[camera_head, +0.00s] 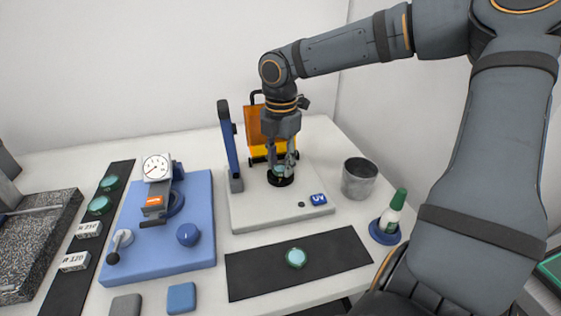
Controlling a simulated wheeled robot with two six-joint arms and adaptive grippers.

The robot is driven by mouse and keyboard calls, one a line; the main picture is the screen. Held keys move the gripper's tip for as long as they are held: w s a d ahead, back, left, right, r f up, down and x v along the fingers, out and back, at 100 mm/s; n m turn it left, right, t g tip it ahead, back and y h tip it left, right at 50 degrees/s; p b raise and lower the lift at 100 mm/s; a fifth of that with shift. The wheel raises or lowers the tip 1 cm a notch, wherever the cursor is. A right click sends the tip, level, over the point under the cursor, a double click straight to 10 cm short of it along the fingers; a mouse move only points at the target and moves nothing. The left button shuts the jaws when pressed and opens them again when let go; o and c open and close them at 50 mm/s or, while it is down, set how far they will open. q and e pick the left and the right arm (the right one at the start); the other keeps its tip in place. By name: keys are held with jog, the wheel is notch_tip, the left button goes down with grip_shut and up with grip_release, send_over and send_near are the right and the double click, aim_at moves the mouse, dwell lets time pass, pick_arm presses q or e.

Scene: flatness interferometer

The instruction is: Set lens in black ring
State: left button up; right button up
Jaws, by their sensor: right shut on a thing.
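The black ring (280,180) stands on the white base plate (250,212) of the UV station. My right gripper (282,164) points straight down over the ring. It is shut on a small greenish lens (281,170), which is at or just above the ring. The fingers partly hide the lens, so I cannot tell whether it touches the ring. Another green lens (296,257) lies on the black mat (340,262) at the front. My left gripper is not in view.
A blue post (229,145) and an orange shield (256,130) stand close to my right gripper. A metal cup (358,178) and a green-capped bottle (391,215) are to the right. A dial gauge on a blue plate (190,245) and two green lenses (100,205) are left.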

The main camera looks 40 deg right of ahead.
jog(key=shift+f, duration=0.45)
dwell(0.3)
jog(key=shift+s+a+f+p, duration=0.25)
jog(key=shift+s+f+p, duration=0.05)
jog(key=shift+f+p, duration=0.15)
grip_shut()
jog(key=o, duration=0.8)
grip_release()
jog(key=o, duration=0.4)
jog(key=shift+w+d+f, duration=0.1)
jog(key=shift+d+f, duration=0.05)
jog(key=shift+f, duration=0.05)
jog(key=shift+w, duration=0.15)
jog(key=shift+r, duration=0.2)
